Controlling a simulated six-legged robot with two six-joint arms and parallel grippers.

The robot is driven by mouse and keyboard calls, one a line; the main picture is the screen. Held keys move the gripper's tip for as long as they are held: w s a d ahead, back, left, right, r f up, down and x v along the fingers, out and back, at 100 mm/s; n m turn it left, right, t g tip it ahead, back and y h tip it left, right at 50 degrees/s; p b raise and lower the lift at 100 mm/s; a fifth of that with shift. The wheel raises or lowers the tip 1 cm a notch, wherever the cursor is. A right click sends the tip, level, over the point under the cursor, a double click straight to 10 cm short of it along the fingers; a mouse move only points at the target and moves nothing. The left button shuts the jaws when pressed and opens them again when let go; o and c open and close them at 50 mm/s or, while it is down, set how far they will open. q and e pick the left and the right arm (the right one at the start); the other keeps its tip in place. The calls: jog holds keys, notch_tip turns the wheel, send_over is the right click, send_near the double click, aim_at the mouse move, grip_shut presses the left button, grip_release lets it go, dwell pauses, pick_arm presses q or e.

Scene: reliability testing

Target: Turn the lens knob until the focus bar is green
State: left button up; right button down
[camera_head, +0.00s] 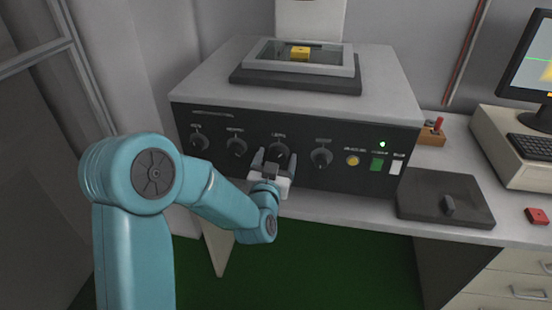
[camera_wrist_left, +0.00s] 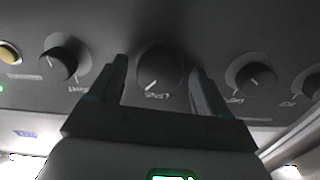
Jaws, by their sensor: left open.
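The lens knob (camera_head: 280,149) is a round black knob on the dark front panel of the grey machine. It also shows in the left wrist view (camera_wrist_left: 160,66), upside down, with a white pointer mark. My left gripper (camera_head: 271,158) is open in front of the panel, with one finger on each side of the lens knob. In the left wrist view the gripper (camera_wrist_left: 158,78) shows a gap between each finger and the knob; contact is not visible. The monitor (camera_head: 535,62) at the right edge shows a green line and a yellow patch; it is cut off, and I cannot make out a focus bar.
Similar black knobs (camera_head: 236,146) (camera_head: 321,153) flank the lens knob closely. A dark box (camera_head: 431,205) with a lever stands on the bench at right.

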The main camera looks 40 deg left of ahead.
pick_arm(q)
jog(key=c, duration=1.1)
jog(key=shift+o, duration=0.3)
jog(key=shift+f+n+b, duration=0.1)
jog(key=shift+n+b, duration=0.2)
jog(key=shift+b, duration=0.2)
jog(key=n+b, duration=0.7)
jog(key=b, duration=0.3)
jog(key=shift+f, duration=0.2)
jog(key=n+b, duration=0.7)
jog(key=b, duration=0.1)
jog(key=n+b, duration=0.3)
jog(key=shift+n, duration=0.4)
jog(key=shift+r+n+b, duration=0.2)
jog(key=shift+n+b, duration=1.1)
jog(key=shift+n, duration=0.3)
pick_arm(e)
notch_tip(320, 180, down, 24)
jog(key=w+d, duration=0.1)
jog(key=shift+w+m+t, duration=0.15)
jog(key=shift+m+t, duration=0.15)
pick_arm(q)
jog(key=shift+n, duration=0.3)
pick_arm(e)
jog(key=shift+d+f, duration=0.1)
jog(key=shift+d, duration=0.05)
